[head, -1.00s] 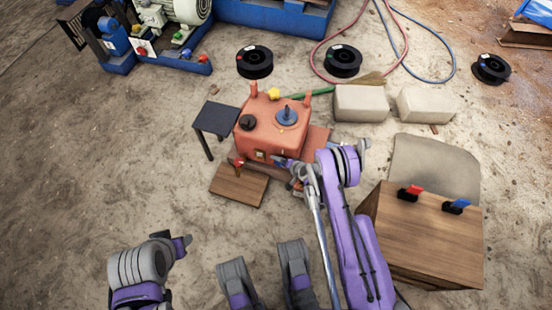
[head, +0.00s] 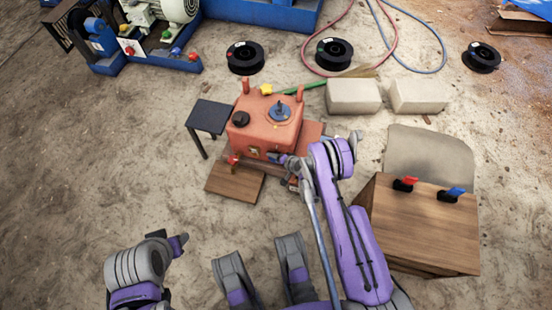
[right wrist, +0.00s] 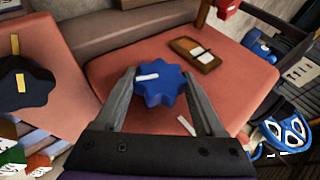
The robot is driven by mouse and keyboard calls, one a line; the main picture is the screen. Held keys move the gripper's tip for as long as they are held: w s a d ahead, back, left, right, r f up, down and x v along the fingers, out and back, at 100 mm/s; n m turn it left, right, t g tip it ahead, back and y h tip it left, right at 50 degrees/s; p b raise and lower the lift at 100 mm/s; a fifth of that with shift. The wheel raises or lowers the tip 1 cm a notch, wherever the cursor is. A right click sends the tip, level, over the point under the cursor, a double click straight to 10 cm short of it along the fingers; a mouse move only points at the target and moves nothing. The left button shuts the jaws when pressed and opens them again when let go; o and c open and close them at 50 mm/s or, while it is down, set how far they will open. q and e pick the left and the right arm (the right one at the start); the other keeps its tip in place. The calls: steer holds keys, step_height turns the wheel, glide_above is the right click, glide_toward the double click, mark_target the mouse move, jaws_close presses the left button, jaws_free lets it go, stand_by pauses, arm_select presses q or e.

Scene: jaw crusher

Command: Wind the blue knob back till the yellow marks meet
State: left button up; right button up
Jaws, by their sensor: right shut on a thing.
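The blue star-shaped knob (right wrist: 161,86) sits on a reddish panel (right wrist: 105,75) in the right wrist view, with a white mark on its upper left. Another white mark (right wrist: 186,125) lies on the panel below right of it; the two marks are apart. My right gripper (right wrist: 160,78) is shut on the blue knob, one finger on each side. In the head view my right gripper (head: 277,157) is at the front of the orange-red box (head: 265,132), and the blue knob is hidden there. My left gripper (head: 180,243) is at lower left, away from the box; its jaws are unclear.
A black knob (right wrist: 24,84) with a yellow mark, and a yellow mark above it, is left of my right gripper. A small dark table (head: 209,116) stands left of the box. A wooden cabinet (head: 420,232) with red and blue handles stands at right. Ground at left is clear.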

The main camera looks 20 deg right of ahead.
steer(key=shift+a+r+n+g+h+p, duration=0.15)
steer(key=shift+n+g+h+p, duration=0.2)
steer(key=shift+g+h, duration=0.4)
steer(key=shift+w+n+g+h, duration=0.15)
steer(key=shift+n+g+h, duration=0.3)
steer(key=shift+g+h, duration=1.05)
steer(key=shift+h, duration=0.45)
steer(key=o, duration=1.3)
steer(key=shift+o, duration=0.2)
steer(key=p+v, duration=0.2)
steer(key=v, duration=0.8)
steer(key=shift+s+r, duration=0.25)
steer(key=shift+s, duration=0.15)
